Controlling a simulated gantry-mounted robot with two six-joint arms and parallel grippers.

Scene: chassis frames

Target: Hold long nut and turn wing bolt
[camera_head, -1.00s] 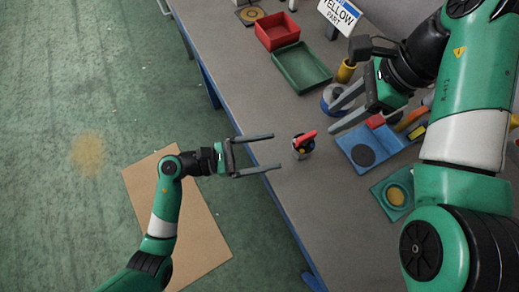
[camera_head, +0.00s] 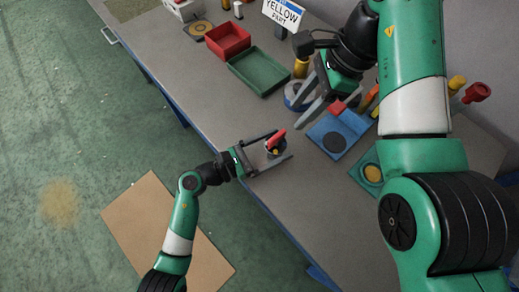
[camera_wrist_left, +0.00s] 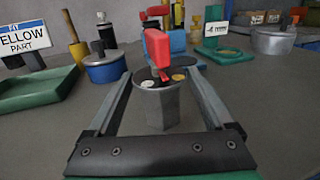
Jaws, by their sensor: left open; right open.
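The long nut (camera_wrist_left: 163,108) is a grey upright piece standing on the bench; it also shows in the head view (camera_head: 272,152). The red wing bolt (camera_wrist_left: 157,52) stands up from its top, and shows in the head view (camera_head: 277,136). My left gripper (camera_head: 284,145) is open, with one finger on each side of the nut; the left wrist view shows gaps between the fingers and the nut. My right gripper (camera_head: 300,115) is open and empty above the bench, up and to the right of the bolt in the head view.
A green tray (camera_head: 265,68) and a red tray (camera_head: 228,40) stand farther back. The bench around the nut is clear.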

